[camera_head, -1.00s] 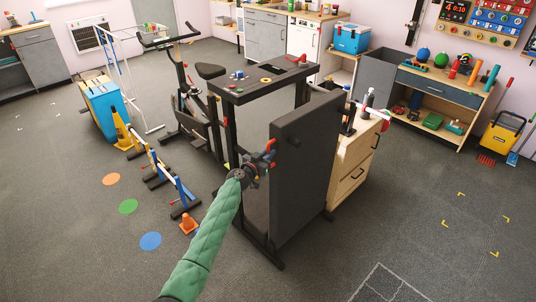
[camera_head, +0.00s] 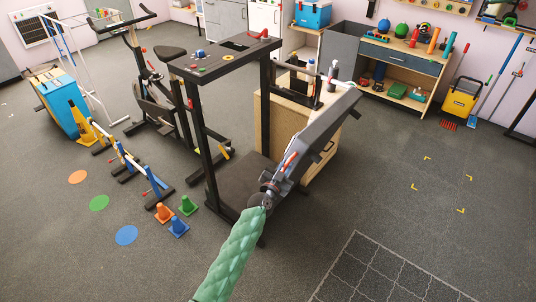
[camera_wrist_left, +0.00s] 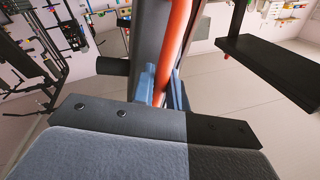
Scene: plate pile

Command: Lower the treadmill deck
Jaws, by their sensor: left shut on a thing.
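The treadmill (camera_head: 201,135) stands in the middle of the head view, with its dark console on top. Its dark deck (camera_head: 325,122) is tilted, leaning out to the right of the uprights, neither upright nor flat. A red-orange bar (camera_head: 291,160) runs along the deck's near edge. My left gripper (camera_head: 279,180), on the green-sleeved arm, is at this bar. In the left wrist view, the bar (camera_wrist_left: 176,42) passes between the blue fingers (camera_wrist_left: 163,88), which are shut on it. My right gripper is not in view.
A wooden cabinet (camera_head: 268,118) stands close behind the deck. Orange, green and blue cones (camera_head: 178,227) and small hurdles (camera_head: 155,182) are left of the treadmill, with an exercise bike (camera_head: 155,95) beyond. Open floor (camera_head: 400,215) lies to the right, with a marked grid (camera_head: 375,270).

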